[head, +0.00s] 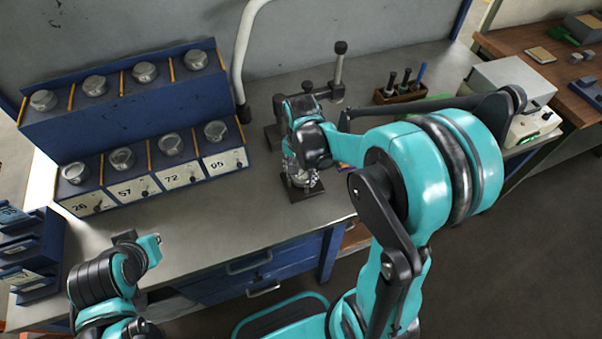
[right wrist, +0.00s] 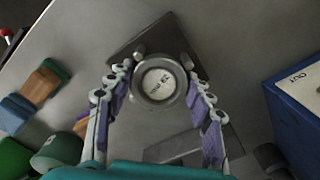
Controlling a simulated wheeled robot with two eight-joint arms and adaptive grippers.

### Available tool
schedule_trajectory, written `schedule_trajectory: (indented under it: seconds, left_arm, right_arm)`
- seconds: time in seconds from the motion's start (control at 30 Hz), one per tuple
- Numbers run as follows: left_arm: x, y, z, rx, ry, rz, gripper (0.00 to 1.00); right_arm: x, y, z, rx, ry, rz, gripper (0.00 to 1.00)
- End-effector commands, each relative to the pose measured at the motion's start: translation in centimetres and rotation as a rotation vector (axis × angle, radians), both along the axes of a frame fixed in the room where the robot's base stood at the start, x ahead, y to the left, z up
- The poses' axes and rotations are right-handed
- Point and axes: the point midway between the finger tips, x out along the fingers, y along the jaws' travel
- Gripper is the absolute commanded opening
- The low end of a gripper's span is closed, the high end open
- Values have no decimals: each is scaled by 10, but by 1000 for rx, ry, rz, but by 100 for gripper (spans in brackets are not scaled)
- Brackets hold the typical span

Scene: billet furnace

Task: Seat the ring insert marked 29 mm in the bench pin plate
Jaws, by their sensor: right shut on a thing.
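The ring insert (right wrist: 158,84) is a round grey metal piece with a pale face. Its small mark looks like 29 mm, turned sideways in the right wrist view. My right gripper (head: 301,178) is shut on it, with one finger on each side. The dark bench pin plate (head: 306,193) lies on the bench beneath the gripper and also shows in the right wrist view (right wrist: 190,47). The ring overlaps the plate in the picture, and I cannot tell whether it touches it. The fingers of my left gripper do not show; only my left arm appears at lower left.
A blue two-step rack (head: 130,118) with several round metal pieces and numbered labels stands at the left. A black fixture with a lever (head: 339,70) stands behind the plate. A brown tool holder (head: 400,95) and a white device (head: 512,85) are at the right. The bench front is clear.

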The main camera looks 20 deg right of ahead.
Motion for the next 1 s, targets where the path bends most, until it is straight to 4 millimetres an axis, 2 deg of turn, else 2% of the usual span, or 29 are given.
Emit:
schedule_trajectory:
  seconds: [0.8, 0.83, 0.87, 1.0]
  left_arm:
    - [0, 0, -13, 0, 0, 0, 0]
    - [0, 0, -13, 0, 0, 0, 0]
    - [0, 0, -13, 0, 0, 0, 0]
    - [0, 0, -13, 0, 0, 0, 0]
  right_arm:
    - [0, 0, -16, 0, 0, 0, 0]
    - [0, 0, -16, 0, 0, 0, 55]
    - [0, 0, -15, 0, 0, 0, 61]
    - [0, 0, -15, 0, 0, 0, 61]
